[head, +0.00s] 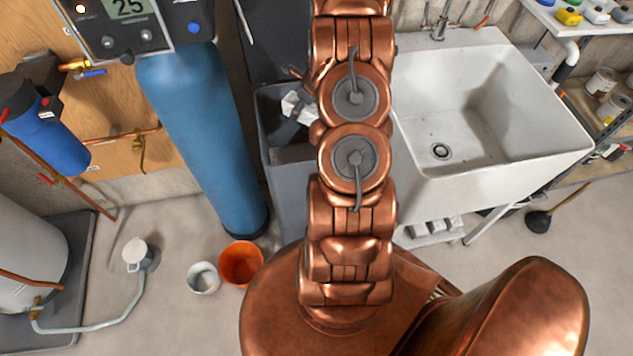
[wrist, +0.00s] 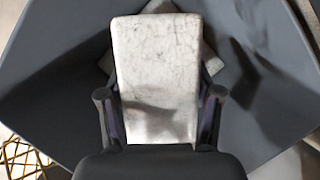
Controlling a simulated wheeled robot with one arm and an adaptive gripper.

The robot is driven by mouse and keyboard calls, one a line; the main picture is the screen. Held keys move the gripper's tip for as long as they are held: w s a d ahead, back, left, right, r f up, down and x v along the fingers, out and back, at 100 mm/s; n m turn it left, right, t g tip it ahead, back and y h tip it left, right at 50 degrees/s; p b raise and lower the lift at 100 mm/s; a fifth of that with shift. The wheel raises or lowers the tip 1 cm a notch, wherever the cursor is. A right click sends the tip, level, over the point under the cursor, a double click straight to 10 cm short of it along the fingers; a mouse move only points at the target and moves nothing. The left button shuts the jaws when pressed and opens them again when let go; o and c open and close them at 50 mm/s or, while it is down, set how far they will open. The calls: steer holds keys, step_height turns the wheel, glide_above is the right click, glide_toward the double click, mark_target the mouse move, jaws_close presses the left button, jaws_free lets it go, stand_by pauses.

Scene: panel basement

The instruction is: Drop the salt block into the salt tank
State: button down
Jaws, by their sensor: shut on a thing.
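The salt block (wrist: 156,55) is a pale, grey-veined slab. In the wrist view it stands between the two fingers of my gripper (wrist: 160,95), which is shut on its sides. The dark grey salt tank (wrist: 265,80) lies beyond the block, its inner walls on both sides. More white material shows behind the block, inside the tank. In the head view the open tank (head: 285,190) stands between the blue cylinder and the sink, partly hidden by my arm. White pieces (head: 297,106) show at its opening; I cannot tell whether one is the held block. My gripper is hidden there.
A tall blue cylinder (head: 200,135) stands left of the tank, and a white sink (head: 485,120) to the right. Several white blocks (head: 433,228) lie on a low rack under the sink. An orange bucket (head: 241,263) and a white bucket (head: 203,279) stand on the floor.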

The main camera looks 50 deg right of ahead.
steer(key=shift+r, duration=0.1)
steer(key=shift+c, duration=0.7)
jaws_free()
steer(key=v, duration=1.2)
